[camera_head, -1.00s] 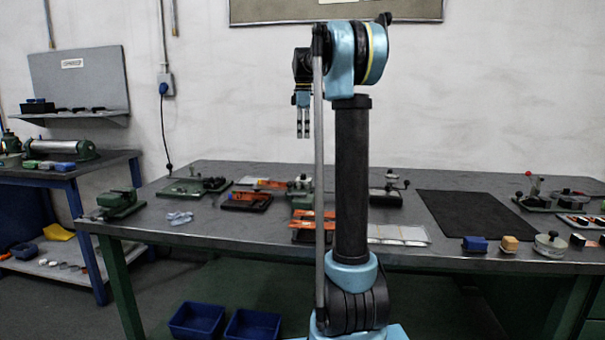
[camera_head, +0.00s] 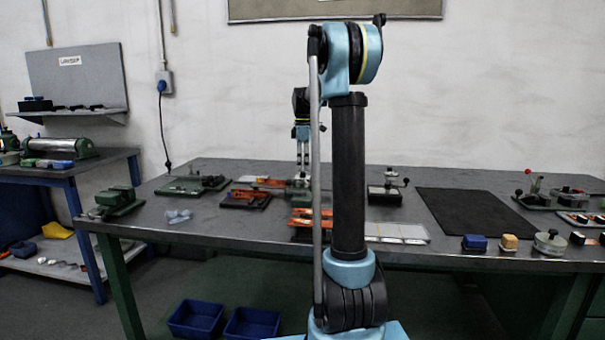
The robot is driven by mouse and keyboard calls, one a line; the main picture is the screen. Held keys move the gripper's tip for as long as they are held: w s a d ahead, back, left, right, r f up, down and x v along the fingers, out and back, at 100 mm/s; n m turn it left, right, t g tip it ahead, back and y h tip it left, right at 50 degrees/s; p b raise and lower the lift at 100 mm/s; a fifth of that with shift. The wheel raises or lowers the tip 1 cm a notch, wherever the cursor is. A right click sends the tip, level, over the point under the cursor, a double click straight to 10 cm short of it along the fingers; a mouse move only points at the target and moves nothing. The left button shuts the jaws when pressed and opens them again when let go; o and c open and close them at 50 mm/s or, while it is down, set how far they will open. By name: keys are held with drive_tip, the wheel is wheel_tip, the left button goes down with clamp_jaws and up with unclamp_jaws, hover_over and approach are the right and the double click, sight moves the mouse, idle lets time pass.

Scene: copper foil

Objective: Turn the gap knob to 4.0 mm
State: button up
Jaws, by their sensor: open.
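My gripper (camera_head: 303,167) points straight down over the back middle of the bench, with its two fingers a little apart. It is directly in line with a small green bench device (camera_head: 299,196), which stands beside my arm column. The fingers overlap the top of this device in the picture, and I cannot tell whether they touch it. The gap knob cannot be made out for certain. No scale or 4.0 mm mark can be read at this size. My arm hides part of the bench just right of the device.
The bench (camera_head: 480,177) carries several fixtures. A lever device (camera_head: 387,194) stands right of my column. A bare dark mat (camera_head: 470,215) lies farther right.

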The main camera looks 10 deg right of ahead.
sight(302, 175)
drive_tip(key=shift+f, duration=1.7)
drive_tip(key=shift+c, duration=0.4)
drive_tip(key=shift+d, duration=0.1)
clamp_jaws()
